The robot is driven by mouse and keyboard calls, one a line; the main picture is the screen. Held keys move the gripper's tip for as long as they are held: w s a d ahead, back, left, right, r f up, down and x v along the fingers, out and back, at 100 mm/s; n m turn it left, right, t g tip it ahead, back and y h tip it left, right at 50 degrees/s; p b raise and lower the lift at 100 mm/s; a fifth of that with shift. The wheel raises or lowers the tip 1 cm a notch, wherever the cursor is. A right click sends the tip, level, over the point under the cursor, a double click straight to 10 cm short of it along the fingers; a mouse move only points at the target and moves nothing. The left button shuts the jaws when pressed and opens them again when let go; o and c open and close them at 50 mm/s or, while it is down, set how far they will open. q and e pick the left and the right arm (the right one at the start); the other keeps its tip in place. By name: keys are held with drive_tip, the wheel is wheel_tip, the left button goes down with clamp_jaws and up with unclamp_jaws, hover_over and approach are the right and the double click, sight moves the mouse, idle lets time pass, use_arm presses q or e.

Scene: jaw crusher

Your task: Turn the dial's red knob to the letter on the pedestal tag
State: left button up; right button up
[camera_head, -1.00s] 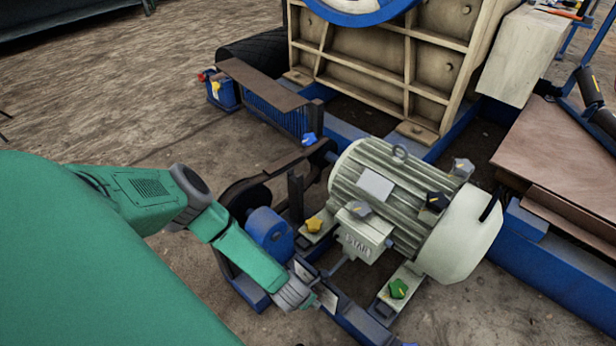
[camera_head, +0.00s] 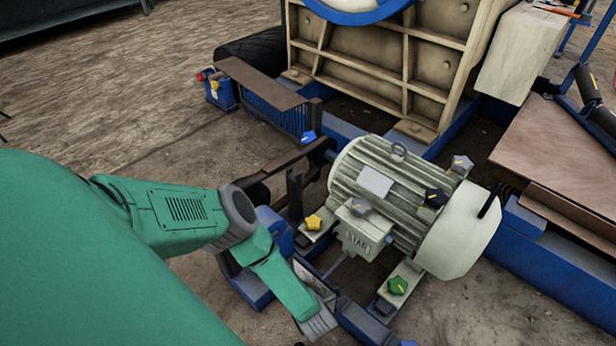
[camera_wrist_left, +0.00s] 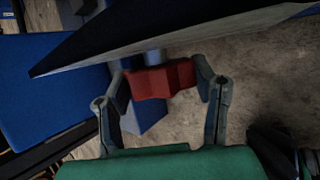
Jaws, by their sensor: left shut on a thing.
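In the left wrist view, a red knob (camera_wrist_left: 165,80) sits between the two fingers of my left gripper (camera_wrist_left: 162,84), which is shut on it. A plate with a dark face and pale edge (camera_wrist_left: 190,38) lies across the top of that view, close to the knob. In the head view my left gripper (camera_head: 318,322) reaches down beside the motor's frame, at the lower middle. The red knob, any letters on the dial and the pedestal tag cannot be made out in the head view. My right gripper is not in view.
A ribbed motor (camera_head: 400,200) stands right of my left gripper. Yellow (camera_head: 314,222) and green (camera_head: 398,286) knobs sit on its feet. A blue box (camera_head: 218,92) with red and yellow parts stands at the back left. Bare ground lies left.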

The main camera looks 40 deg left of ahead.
use_arm(q)
drive_tip(key=shift+s+f+y, duration=0.1)
drive_tip(key=shift+y, duration=0.5)
drive_tip(key=o, duration=1.2)
drive_tip(key=shift+c, duration=0.2)
drive_tip(key=v, duration=1.2)
drive_tip(key=shift+s+d+f, duration=0.1)
drive_tip(key=shift+f, duration=0.05)
